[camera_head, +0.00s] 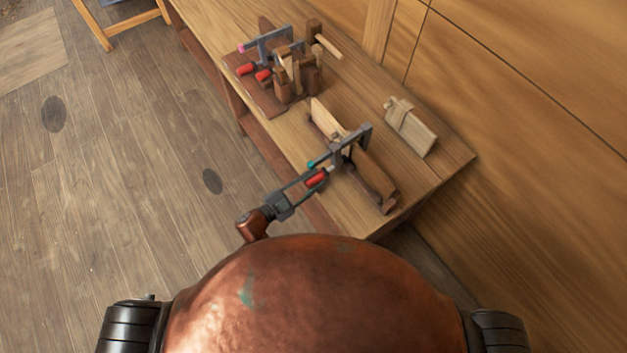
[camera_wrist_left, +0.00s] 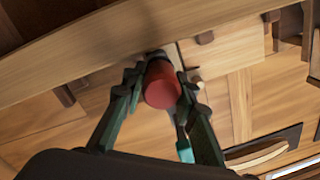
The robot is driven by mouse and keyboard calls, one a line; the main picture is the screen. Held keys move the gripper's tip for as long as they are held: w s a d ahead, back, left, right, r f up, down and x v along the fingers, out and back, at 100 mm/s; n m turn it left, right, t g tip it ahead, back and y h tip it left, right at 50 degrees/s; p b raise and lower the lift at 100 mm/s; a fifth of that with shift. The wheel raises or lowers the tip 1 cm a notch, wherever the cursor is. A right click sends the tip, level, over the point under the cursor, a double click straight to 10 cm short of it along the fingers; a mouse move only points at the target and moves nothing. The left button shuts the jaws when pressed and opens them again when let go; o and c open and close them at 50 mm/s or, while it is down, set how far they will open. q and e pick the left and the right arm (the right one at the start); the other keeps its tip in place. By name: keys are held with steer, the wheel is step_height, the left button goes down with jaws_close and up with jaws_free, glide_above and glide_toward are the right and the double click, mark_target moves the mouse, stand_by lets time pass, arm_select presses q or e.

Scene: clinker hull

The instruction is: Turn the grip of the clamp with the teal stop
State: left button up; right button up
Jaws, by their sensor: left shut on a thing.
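The clamp with the teal stop (camera_head: 338,155) is a grey bar clamp set across a wooden piece on the bench's near end. Its teal stop (camera_head: 311,164) sits at the end of the bar and also shows in the left wrist view (camera_wrist_left: 185,151). Its red grip (camera_head: 316,179) points toward my left gripper (camera_head: 303,186). In the left wrist view the red grip (camera_wrist_left: 161,86) lies between the two fingers of my left gripper (camera_wrist_left: 159,88), which is shut on it. My right gripper is in neither view.
Another clamp with a pink stop (camera_head: 242,48) and red grips (camera_head: 245,69) stands farther along the bench among wooden tools. A tied bundle of pale wood (camera_head: 411,126) lies at the right. The bench (camera_head: 445,160) stands beside a wooden wall.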

arm_select(q)
steer(key=shift+s+f+m+b, duration=0.15)
steer(key=shift+m+b, duration=0.45)
steer(key=shift+m, duration=0.8)
steer(key=o, duration=1.2)
steer(key=shift+c, duration=0.2)
